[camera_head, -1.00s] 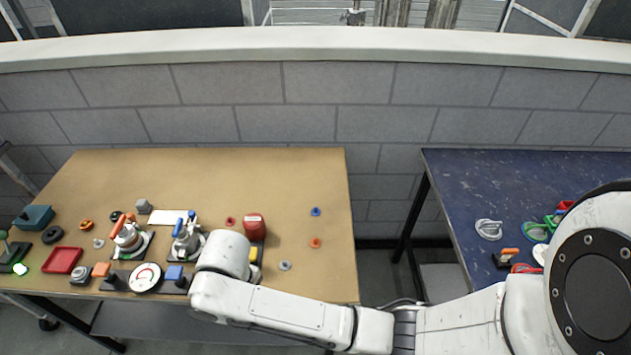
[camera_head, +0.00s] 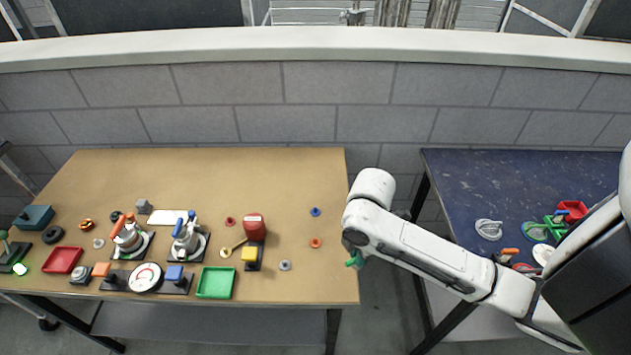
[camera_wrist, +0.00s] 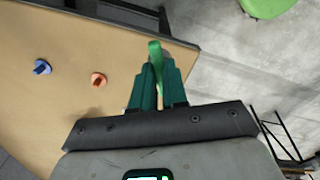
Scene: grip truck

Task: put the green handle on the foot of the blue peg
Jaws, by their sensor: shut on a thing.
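My gripper (camera_wrist: 157,92) has dark teal fingers and is shut on a slim bright green piece, the green handle (camera_wrist: 155,55), which sticks out past the fingertips. In the head view my gripper (camera_head: 355,259) hangs just off the right edge of the brown table, largely hidden by my arm. A small blue peg-like piece (camera_head: 315,211) stands on the brown table; it also shows in the wrist view (camera_wrist: 41,67), apart from the gripper. Another blue piece (camera_head: 560,213) is on the dark blue table at right. I cannot tell which is the named peg.
An orange piece (camera_head: 315,243) and a grey one (camera_head: 285,265) lie near the brown table's (camera_head: 335,285) right edge. A gap separates the dark blue table (camera_head: 470,190), which holds several small parts.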

